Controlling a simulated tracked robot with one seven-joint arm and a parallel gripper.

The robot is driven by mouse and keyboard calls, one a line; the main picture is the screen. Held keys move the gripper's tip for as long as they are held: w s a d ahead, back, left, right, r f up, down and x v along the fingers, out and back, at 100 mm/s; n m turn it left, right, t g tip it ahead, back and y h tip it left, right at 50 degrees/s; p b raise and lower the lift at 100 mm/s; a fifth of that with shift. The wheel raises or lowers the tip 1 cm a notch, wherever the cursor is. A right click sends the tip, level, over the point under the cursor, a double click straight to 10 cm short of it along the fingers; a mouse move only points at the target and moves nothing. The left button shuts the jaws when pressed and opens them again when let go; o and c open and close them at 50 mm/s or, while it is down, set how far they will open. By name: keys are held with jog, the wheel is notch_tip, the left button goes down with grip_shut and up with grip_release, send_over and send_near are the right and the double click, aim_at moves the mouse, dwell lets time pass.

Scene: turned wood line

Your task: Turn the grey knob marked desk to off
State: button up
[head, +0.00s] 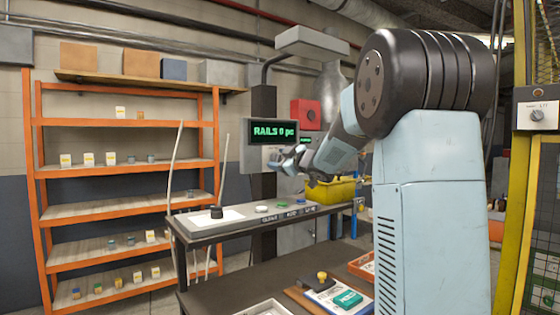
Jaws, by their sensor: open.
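At the right edge, a pale switch box (538,107) on the yellow post carries a round grey knob (537,115). The small lettering above the knob is too small to read with certainty, so I cannot tell whether it says desk. The knob's pointer position is also unclear. My gripper (288,159) is open near the middle of the view, in front of the screen and above the bench. It is far to the left of the switch box and touches nothing that I can see. My arm hides part of the space between them.
An orange shelf rack (130,202) with small jars stands left. A bench (250,223) holds a black piece (216,212); a screen (268,131) reads "RAILS 0 pc". A dark table (230,287) is in front.

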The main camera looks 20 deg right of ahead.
jog(key=c, duration=1)
jog(key=shift+c, duration=0.2)
jog(key=shift+f+n, duration=0.1)
jog(key=shift+n, duration=0.2)
jog(key=n, duration=0.4)
jog(key=shift+a+f, duration=0.1)
jog(key=shift+f+n, duration=0.1)
jog(key=shift+n, duration=2)
jog(key=shift+f, duration=0.1)
jog(key=o, duration=1)
jog(key=shift+r, duration=0.2)
